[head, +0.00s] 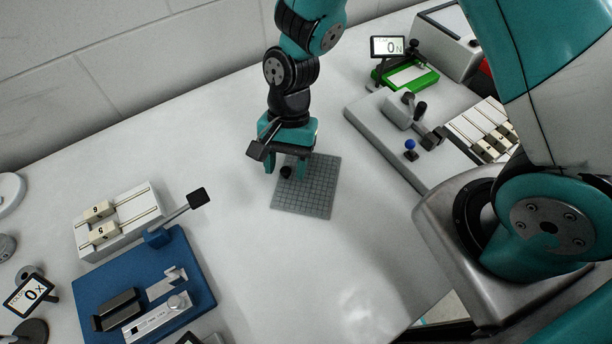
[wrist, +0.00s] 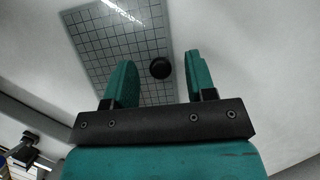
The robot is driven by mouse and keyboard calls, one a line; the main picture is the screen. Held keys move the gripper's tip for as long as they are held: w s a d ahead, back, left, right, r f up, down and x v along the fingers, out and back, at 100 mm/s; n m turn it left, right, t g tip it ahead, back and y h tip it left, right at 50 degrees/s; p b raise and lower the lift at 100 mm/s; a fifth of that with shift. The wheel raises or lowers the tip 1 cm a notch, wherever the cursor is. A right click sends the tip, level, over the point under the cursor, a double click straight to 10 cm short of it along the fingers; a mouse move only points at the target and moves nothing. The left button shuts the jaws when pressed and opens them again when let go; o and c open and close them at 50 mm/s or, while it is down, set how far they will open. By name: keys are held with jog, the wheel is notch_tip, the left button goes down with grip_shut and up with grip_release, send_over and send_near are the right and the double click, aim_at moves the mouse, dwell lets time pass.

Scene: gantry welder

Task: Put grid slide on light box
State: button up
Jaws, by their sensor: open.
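The grid slide (head: 313,190) is a thin grey square plate with dark grid lines and a small black knob (head: 286,172). It lies flat on the white table in the head view. In the wrist view, the grid slide (wrist: 92,42) fills the upper left and the knob (wrist: 160,68) shows between my fingers. My gripper (head: 286,171) is open over the slide's far left part, with one finger on each side of the knob. I see a gap between the knob and each finger (wrist: 161,62). I cannot pick out the light box with certainty.
A blue base (head: 125,275) with metal parts and a white rail block (head: 118,222) stand at left. A grey fixture plate (head: 385,140) with levers, and a green stand (head: 408,80) with a "0 N" display, stand at right. Table around the slide is clear.

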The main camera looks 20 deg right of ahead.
jog(key=shift+s+f, duration=0.1)
jog(key=shift+f, duration=0.15)
grip_shut()
jog(key=shift+r, duration=0.15)
